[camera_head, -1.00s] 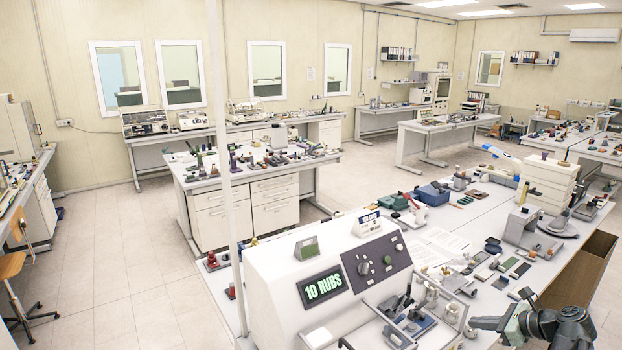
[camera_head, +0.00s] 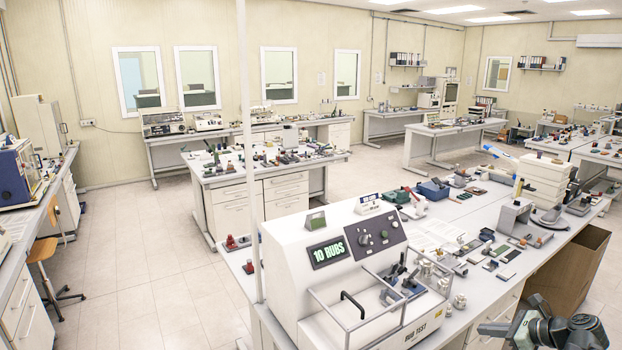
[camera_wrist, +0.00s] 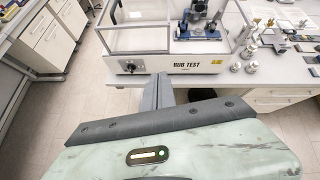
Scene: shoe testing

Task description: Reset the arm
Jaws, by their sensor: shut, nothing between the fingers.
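My arm shows at the bottom right corner of the head view, with my gripper (camera_head: 492,328) pointing left, beyond the front edge of the bench. In the wrist view my gripper (camera_wrist: 158,92) has its grey fingers together, with nothing held. The fingers point at the front of the white rub test machine (camera_wrist: 112,67) and appear apart from it. The same rub test machine (camera_head: 290,262) stands on the near bench in the head view, its display reading "10 RUBS".
The near bench (camera_head: 462,222) carries small samples, metal weights and a blue box (camera_head: 433,190). An open brown box (camera_head: 567,262) stands at its right. A wooden chair (camera_head: 45,250) stands at the left. The tiled floor (camera_head: 135,255) between is clear.

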